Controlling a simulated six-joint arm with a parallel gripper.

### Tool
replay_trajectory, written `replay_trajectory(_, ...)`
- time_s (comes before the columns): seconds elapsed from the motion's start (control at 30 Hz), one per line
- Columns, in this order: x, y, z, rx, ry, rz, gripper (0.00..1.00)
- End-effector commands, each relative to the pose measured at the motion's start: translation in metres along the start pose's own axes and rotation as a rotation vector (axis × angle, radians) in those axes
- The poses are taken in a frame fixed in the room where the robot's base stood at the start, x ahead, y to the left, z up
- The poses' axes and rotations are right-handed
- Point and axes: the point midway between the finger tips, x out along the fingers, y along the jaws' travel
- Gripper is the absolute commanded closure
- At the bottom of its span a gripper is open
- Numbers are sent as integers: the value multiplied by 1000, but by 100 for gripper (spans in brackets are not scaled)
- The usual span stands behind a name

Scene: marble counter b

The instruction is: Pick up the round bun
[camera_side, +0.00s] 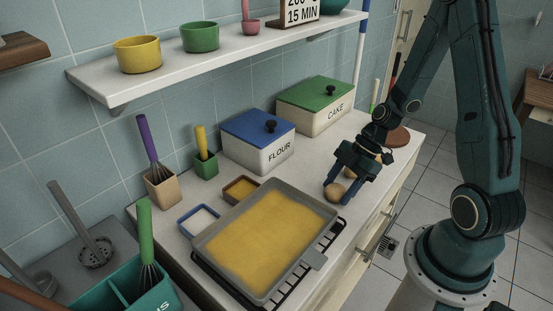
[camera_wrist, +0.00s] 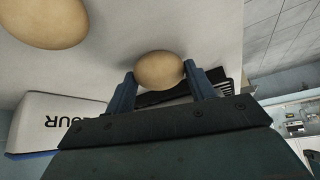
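A tan round bun (camera_side: 335,192) sits on the counter right of the baking pan. My gripper (camera_side: 341,188) is low over it, with one finger on each side. In the wrist view, the bun (camera_wrist: 160,70) is between the tips of my gripper (camera_wrist: 159,70). The right finger is close against it, and a thin gap seems to show at the left finger. The fingers stand apart, and I see no firm grip. A second tan round bun (camera_wrist: 42,20) is at the upper left of the wrist view; in the side view my gripper mostly hides it.
A pan of yellow batter (camera_side: 254,240) on a black rack (camera_side: 312,262) lies left of my gripper. The FLOUR box (camera_side: 258,142) and CAKE box (camera_side: 316,106) stand behind. A wall shelf (camera_side: 215,50) hangs above. The counter's front edge is close on the right.

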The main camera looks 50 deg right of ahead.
Motion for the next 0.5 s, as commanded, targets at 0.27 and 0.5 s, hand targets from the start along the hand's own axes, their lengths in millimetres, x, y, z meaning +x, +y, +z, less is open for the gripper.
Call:
replay_trajectory(0.27,0,0,0,0,0,1,68)
replay_trajectory(0.5,-1,0,-1,-1,0,1,68)
